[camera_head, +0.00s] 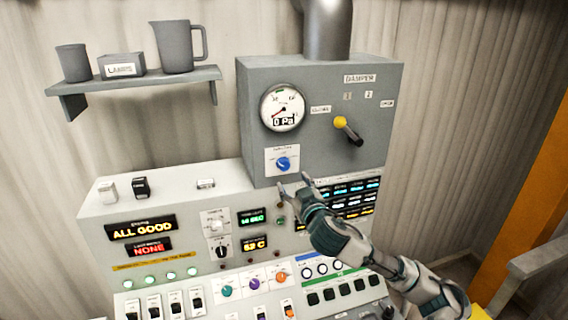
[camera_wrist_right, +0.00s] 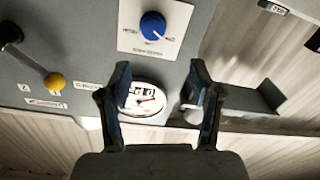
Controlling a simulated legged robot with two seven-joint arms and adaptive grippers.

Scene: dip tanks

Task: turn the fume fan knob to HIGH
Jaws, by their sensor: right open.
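The fume fan knob (camera_head: 284,164) is a round blue dial on a white label plate, low on the front of the grey fan box. It also shows in the right wrist view (camera_wrist_right: 153,25), upside down, above and beyond my fingers. My right gripper (camera_head: 292,184) is just below the knob in the head view, apart from it. In the right wrist view the gripper (camera_wrist_right: 160,85) has its two fingers spread, with nothing held between them. The small lettering around the knob is too blurred to read surely. My left gripper is not in view.
The grey box (camera_head: 330,100) carries a pressure gauge (camera_head: 283,107) reading 0 Pa and a yellow-tipped damper lever (camera_head: 346,128). The control console (camera_head: 100,220) with switches and displays lies below. A shelf (camera_head: 140,85) with a jug is at left.

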